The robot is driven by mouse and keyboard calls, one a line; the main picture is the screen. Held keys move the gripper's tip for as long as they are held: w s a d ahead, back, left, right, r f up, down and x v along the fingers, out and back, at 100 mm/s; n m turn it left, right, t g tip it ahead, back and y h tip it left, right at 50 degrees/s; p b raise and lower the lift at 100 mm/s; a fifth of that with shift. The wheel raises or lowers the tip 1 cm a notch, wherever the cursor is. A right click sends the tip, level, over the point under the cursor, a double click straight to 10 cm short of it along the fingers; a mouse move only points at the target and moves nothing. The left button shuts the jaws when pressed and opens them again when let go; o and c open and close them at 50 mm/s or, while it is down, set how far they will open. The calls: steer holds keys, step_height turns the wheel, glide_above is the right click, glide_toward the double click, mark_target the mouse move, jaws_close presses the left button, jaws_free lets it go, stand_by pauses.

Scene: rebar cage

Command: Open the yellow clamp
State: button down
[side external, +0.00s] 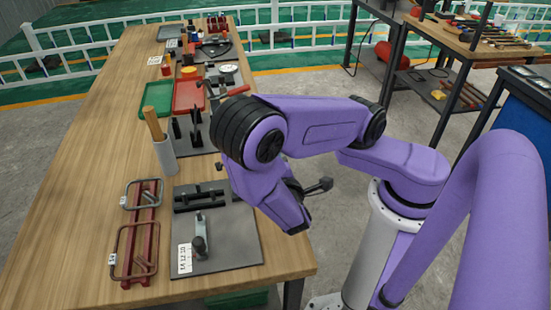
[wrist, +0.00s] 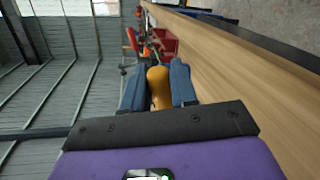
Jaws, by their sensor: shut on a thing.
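In the wrist view, my gripper (wrist: 158,86) has its two blue fingers shut on a rounded yellow-orange piece (wrist: 159,88), which looks like the handle of the yellow clamp. The fingers press it from both sides. The rest of this clamp is hidden beyond the piece. In the side external view, my purple arm covers the fingertips and the held piece, so how far the clamp is open cannot be seen there.
A grey plate (side external: 238,238) with a small upright clamp (side external: 200,236) lies at the table's front. A brown frame (side external: 122,240), a grey cup (side external: 165,155), a green tray (side external: 156,98) and a red tray (side external: 188,95) stand left and behind. The wooden table's left side (side external: 75,180) is clear.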

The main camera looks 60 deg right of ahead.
steer(key=shift+f, duration=0.2)
stand_by(0.3)
steer(key=c, duration=1)
jaws_free()
steer(key=v, duration=1.7)
steer(key=shift+s+a+r, duration=0.1)
steer(key=shift+s+a, duration=0.05)
steer(key=shift+s, duration=0.05)
steer(key=d+r+g+y, duration=0.3)
steer(key=y, duration=0.1)
steer(key=s+d+r+g+y, duration=0.1)
steer(key=d+r+g+y, duration=0.2)
steer(key=d+g+y, duration=0.1)
steer(key=s+d+r+n+g+y, duration=0.1)
steer(key=d+r+g+y, duration=0.2)
steer(key=d+y, duration=0.1)
steer(key=shift+r, duration=0.2)
